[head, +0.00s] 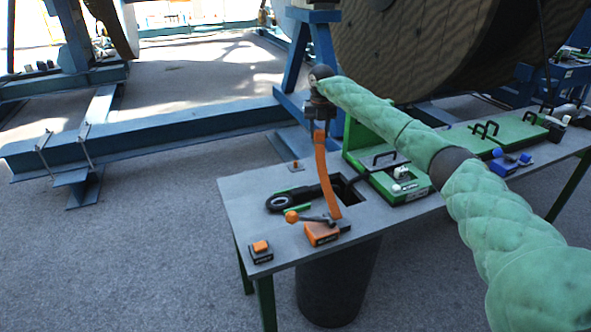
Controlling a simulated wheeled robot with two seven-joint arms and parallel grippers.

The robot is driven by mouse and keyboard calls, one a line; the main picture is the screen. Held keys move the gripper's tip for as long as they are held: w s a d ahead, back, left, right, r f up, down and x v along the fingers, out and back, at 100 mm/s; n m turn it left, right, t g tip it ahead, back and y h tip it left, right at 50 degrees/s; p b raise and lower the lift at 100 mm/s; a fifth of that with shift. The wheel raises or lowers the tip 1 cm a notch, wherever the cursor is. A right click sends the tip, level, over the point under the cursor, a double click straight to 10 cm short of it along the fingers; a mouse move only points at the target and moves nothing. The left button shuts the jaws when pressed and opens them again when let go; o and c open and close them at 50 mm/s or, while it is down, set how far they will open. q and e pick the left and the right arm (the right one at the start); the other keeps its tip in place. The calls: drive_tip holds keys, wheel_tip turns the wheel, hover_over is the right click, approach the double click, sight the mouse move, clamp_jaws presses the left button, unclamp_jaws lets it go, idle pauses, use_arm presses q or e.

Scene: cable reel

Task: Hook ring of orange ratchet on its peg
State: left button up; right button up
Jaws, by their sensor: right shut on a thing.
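My right gripper (319,112) points down above the back left part of the grey table, shut on the upper end of an orange strap-like piece (325,175). The piece hangs with a slight curve to an orange block (321,233) with a dark label on the table. Beside the block is a dark lever with an orange knob (291,216). The ring is not clearly visible; the jaws may hide it. A small orange fitting (296,166) sits near the table's back edge; I cannot tell whether it is the peg. My left gripper is out of view.
The grey table (236,205) also carries a black tool with a ring-shaped end (279,202), an orange button box (260,250), a square opening and green trays (405,182). A dark bin (335,285) stands below. A large cable reel (420,45) and blue frame (180,125) stand behind.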

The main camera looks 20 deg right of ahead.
drive_tip(key=w+a+n+b, duration=0.2)
drive_tip(key=w+a+n, duration=0.2)
drive_tip(key=w, duration=0.5)
drive_tip(key=shift+a, duration=0.25)
drive_tip(key=shift+b, duration=0.3)
idle(0.3)
wheel_tip(320, 180, down, 11)
drive_tip(key=b, duration=0.3)
idle(2.0)
drive_tip(key=shift+f+b, duration=0.9)
drive_tip(key=shift+f, duration=0.5)
idle(2.1)
